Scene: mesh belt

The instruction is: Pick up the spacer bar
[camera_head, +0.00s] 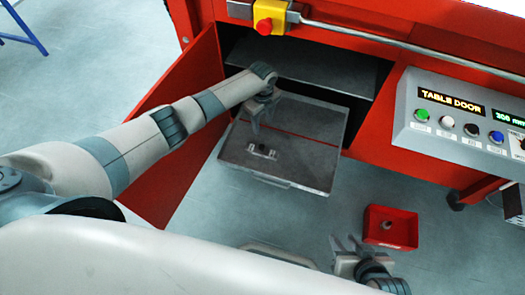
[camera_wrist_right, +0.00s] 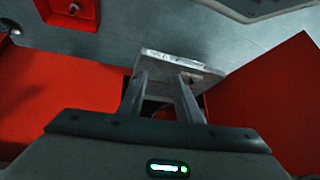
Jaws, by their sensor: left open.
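A small pale metal piece (camera_head: 262,153) with a dark bit in its middle lies on the grey tray (camera_head: 290,170) in front of the open red cabinet. It looks like the spacer bar, but it is too small to be sure. My left gripper (camera_head: 259,122) is above the tray's back part, just behind and above the piece, with its fingers parted and nothing between them. My right gripper (camera_head: 348,246) is low at the front, away from the tray. Its fingers (camera_wrist_right: 163,85) are apart in the right wrist view, in front of a grey plate I cannot identify.
A red bin (camera_head: 391,226) with a small round part in it stands on the floor right of the tray. The cabinet door (camera_head: 180,125) stands open at the left. A shelf (camera_head: 300,65) lies above the tray. A button console (camera_head: 460,120) is at the right.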

